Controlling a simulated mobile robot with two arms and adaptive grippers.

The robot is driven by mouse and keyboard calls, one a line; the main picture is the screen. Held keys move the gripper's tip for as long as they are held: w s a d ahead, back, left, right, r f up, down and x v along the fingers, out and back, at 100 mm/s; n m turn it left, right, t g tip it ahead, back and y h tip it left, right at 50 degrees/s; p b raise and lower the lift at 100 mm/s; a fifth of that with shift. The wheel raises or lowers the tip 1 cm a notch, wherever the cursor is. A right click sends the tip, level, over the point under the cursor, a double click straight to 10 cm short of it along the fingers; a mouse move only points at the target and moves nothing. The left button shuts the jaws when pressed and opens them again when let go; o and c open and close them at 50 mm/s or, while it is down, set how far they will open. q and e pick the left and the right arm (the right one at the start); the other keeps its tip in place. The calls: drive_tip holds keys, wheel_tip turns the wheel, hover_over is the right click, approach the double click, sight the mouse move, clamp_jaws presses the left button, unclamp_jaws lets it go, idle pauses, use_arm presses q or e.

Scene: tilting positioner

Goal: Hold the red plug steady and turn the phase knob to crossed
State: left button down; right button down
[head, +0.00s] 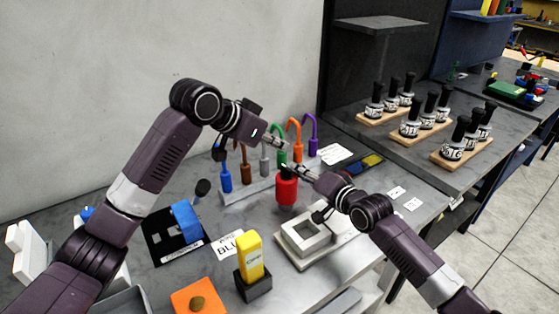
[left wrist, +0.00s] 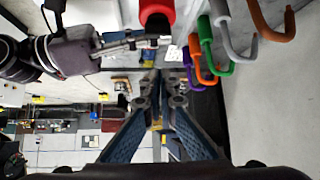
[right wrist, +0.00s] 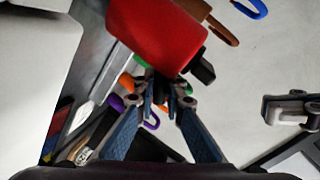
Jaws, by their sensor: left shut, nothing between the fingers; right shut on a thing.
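The red plug (head: 287,190) stands upright near the middle of the bench in the head view, in front of the coloured hooks. It also shows at the top of the left wrist view (left wrist: 156,10) and large in the right wrist view (right wrist: 155,32). My right gripper (head: 288,170) is shut at the plug's dark upper end, with the fingertips partly hidden. My left gripper (head: 284,145) is shut and empty, just above and behind the right fingertips. I cannot tell for sure which part is the phase knob; an orange block with a brown knob (head: 197,302) sits at the front.
Several coloured hooks, including a purple one (head: 312,133), stand close behind the grippers. A white frame-like fixture (head: 307,236) lies under my right arm. A yellow block (head: 250,256) and a blue block (head: 186,219) stand front left. Bottles on wooden racks (head: 420,132) are far right.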

drive_tip(key=shift+d+f, duration=0.15)
use_arm(q)
drive_tip(key=shift+w+r, duration=0.15)
drive_tip(key=shift+r, duration=1)
use_arm(e)
drive_tip(key=c, duration=1.9)
unclamp_jaws()
drive_tip(key=shift+w, duration=0.1)
drive_tip(key=shift+c, duration=0.2)
